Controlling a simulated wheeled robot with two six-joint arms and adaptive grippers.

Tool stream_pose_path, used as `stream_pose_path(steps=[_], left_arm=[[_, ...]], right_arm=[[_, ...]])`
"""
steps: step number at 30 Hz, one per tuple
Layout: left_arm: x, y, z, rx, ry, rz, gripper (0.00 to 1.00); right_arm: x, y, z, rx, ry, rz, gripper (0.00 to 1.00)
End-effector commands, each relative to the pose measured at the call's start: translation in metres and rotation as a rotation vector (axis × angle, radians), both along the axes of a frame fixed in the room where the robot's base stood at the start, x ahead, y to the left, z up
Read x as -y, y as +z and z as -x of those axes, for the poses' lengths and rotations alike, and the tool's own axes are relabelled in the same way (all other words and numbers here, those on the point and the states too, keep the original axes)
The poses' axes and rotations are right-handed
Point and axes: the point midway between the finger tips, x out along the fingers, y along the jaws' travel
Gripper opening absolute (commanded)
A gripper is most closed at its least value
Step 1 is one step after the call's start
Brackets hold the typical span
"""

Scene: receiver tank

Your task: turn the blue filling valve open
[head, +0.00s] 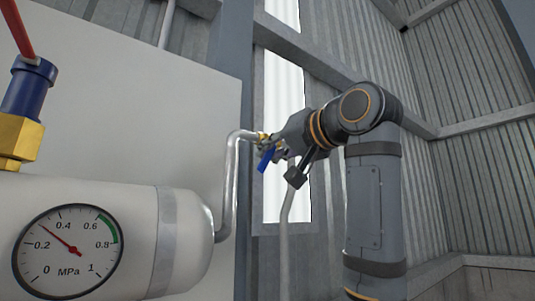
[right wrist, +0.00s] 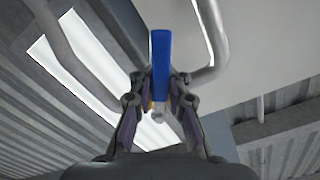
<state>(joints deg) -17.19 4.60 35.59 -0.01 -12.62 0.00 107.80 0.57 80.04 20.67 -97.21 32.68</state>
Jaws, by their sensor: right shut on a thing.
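The blue filling valve handle (head: 266,159) hangs tilted downward from a small brass valve body (head: 263,137) on a bent grey pipe at the tank's right end. In the right wrist view the blue handle (right wrist: 161,62) stands upright in the picture between the two fingers. My right gripper (head: 275,150) reaches in from the right and is shut on the valve handle. In the right wrist view my right gripper (right wrist: 160,100) has one finger on each side of it. The fingers hide part of the valve body. My left gripper is not in view.
The white tank (head: 130,205) fills the lower left, with a pressure gauge (head: 68,251) whose red needle points between 0.2 and 0.4. A blue and brass fitting (head: 27,95) with a red lever stands on top. The bent pipe (head: 230,180) runs close to my gripper.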

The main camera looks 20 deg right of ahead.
Motion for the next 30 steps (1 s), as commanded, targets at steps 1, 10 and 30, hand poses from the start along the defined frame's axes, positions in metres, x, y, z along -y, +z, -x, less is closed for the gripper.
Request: stream_pose_path(steps=[1, 10, 30], left_arm=[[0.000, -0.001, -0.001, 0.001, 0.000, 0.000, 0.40], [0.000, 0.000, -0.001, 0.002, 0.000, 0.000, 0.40], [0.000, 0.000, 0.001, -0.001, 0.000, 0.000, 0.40]], right_arm=[[-0.001, -0.004, -0.001, -0.011, 0.002, 0.003, 0.00], [0.000, -0.003, -0.001, -0.007, 0.001, 0.003, 0.39], [0.031, 0.000, 0.083, 0.001, -0.003, 0.002, 0.39]])
